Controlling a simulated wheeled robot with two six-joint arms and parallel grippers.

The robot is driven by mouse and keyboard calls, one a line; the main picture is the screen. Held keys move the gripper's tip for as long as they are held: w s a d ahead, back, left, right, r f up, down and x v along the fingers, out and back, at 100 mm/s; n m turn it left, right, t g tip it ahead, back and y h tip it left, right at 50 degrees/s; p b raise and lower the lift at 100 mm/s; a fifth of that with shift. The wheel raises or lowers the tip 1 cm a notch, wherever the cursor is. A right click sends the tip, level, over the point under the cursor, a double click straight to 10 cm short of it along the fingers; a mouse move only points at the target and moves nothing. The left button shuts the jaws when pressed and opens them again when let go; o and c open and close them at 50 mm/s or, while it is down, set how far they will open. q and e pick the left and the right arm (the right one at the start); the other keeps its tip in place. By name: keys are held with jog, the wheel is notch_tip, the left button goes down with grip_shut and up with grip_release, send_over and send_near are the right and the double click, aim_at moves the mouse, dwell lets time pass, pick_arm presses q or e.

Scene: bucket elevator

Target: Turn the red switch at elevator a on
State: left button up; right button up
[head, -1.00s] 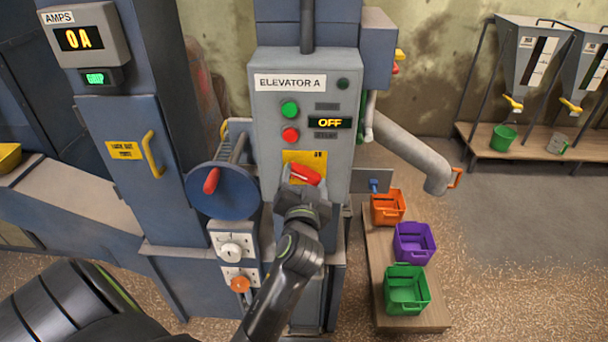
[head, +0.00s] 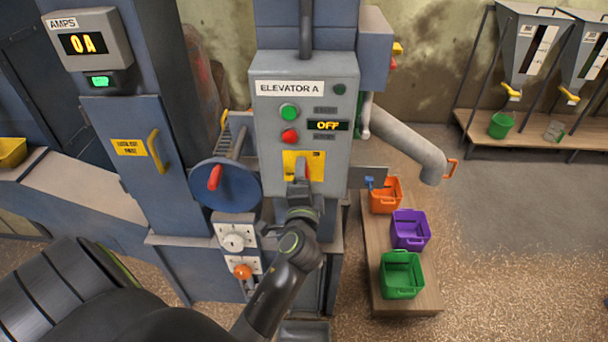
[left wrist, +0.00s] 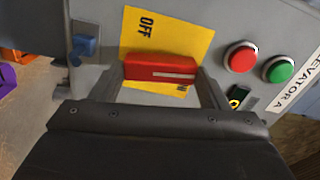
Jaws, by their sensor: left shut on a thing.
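The red switch (head: 306,167) is a short red handle on a yellow plate (head: 290,160) low on the grey Elevator A panel (head: 262,130). OFF shows on the plate there; another label is partly hidden behind the handle. The panel display (head: 327,125) reads OFF. My right gripper is out of view.
A green button (head: 289,111) and a red button (head: 290,136) sit above the switch. A blue wheel (head: 228,188) with a red handle is to the left. Orange, purple and green crates (head: 402,275) stand on a low bench at right.

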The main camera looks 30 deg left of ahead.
pick_arm(q)
jog(key=shift+r+m+p, duration=0.15)
jog(key=shift+m+p, duration=0.2)
jog(key=shift+m, duration=0.65)
jog(key=o, duration=1)
jog(key=shift+w, duration=0.1)
jog(key=shift+f, duration=0.2)
